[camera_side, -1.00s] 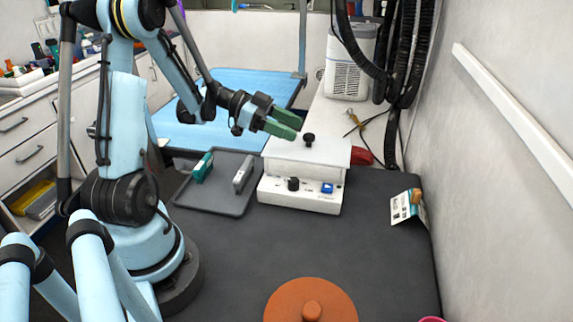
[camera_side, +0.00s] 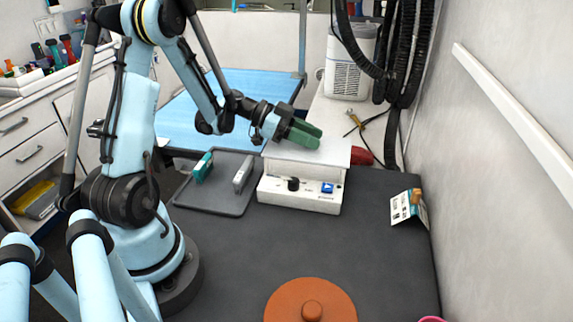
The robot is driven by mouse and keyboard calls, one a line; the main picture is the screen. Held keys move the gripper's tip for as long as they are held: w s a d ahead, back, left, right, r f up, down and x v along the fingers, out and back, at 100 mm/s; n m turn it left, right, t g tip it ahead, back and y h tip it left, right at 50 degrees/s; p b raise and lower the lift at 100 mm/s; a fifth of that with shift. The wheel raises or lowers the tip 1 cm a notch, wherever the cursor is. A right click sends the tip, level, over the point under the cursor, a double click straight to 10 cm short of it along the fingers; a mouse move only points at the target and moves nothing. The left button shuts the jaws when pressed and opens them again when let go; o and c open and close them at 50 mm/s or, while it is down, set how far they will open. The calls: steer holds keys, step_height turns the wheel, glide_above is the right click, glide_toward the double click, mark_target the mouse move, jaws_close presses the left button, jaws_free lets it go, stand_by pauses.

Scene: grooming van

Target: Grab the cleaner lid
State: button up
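The cleaner (camera_side: 305,195) is a white box with a black dial and a blue switch on its front. Its flat white lid (camera_side: 335,154) sits on top. My gripper (camera_side: 314,137) has green fingers and is right over the lid, at the place of the lid's black knob. The knob is hidden by the fingers. The fingers are close together, and I cannot tell whether they are shut on the knob or only around it. The lid looks level and seated on the box.
A dark tray (camera_side: 215,207) with a green-handled tool (camera_side: 203,167) and a grey tool (camera_side: 243,176) lies left of the cleaner. A round orange lid (camera_side: 290,300) is at the front. A small card holder (camera_side: 408,205) stands at right. The dark mat (camera_side: 350,240) between is clear.

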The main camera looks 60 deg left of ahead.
jaws_close()
steer(key=shift+r, duration=0.15)
